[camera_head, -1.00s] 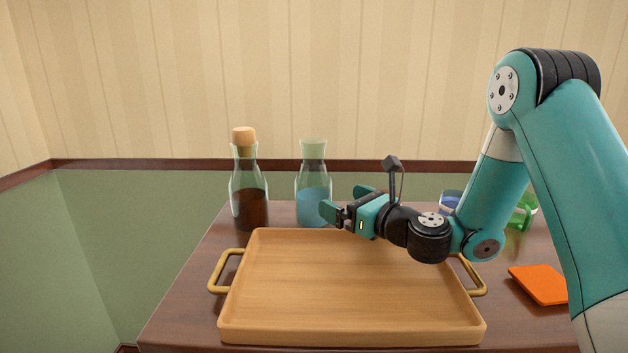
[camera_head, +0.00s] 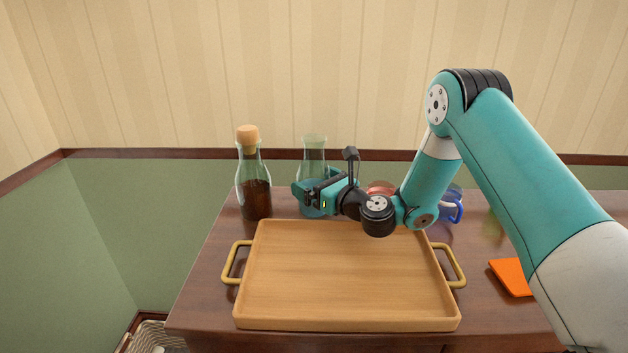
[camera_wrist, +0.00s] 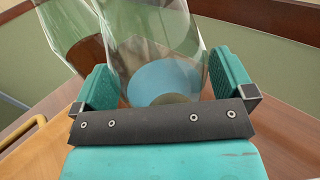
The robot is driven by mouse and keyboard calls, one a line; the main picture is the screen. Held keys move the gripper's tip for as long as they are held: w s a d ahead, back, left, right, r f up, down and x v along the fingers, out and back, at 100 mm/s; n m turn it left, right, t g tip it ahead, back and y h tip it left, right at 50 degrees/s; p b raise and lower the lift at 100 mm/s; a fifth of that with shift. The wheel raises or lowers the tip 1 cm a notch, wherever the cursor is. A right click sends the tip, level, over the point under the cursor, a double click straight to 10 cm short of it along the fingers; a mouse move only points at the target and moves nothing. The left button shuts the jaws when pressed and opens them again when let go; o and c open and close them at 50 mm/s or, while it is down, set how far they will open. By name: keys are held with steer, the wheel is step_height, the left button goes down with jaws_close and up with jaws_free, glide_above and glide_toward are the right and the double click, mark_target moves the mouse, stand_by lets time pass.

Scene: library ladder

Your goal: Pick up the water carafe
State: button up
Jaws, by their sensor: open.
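The water carafe (camera_head: 313,150) is clear glass with blue water in it and stands upright at the back of the dark wooden table. My gripper (camera_head: 308,192) is at its lower body and hides part of it in the head view. In the wrist view the carafe (camera_wrist: 150,45) stands between the two teal fingers of my gripper (camera_wrist: 165,82). The jaws are open, with one finger on each side of the glass. Whether either finger touches it I cannot tell.
A corked bottle of dark liquid (camera_head: 254,185) stands close to the left of the carafe. A wooden tray (camera_head: 345,322) with brass handles lies in front. A red item (camera_head: 380,187), a blue mug (camera_head: 455,210) and an orange item (camera_head: 511,278) are on the right.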

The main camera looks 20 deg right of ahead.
steer(key=shift+w, duration=0.1)
steer(key=shift+c, duration=0.2)
steer(key=c, duration=1.3)
steer(key=shift+o, duration=0.2)
steer(key=shift+r, duration=0.15)
step_height(320, 180, up, 20)
steer(key=p, duration=0.5)
steer(key=shift+p, duration=0.4)
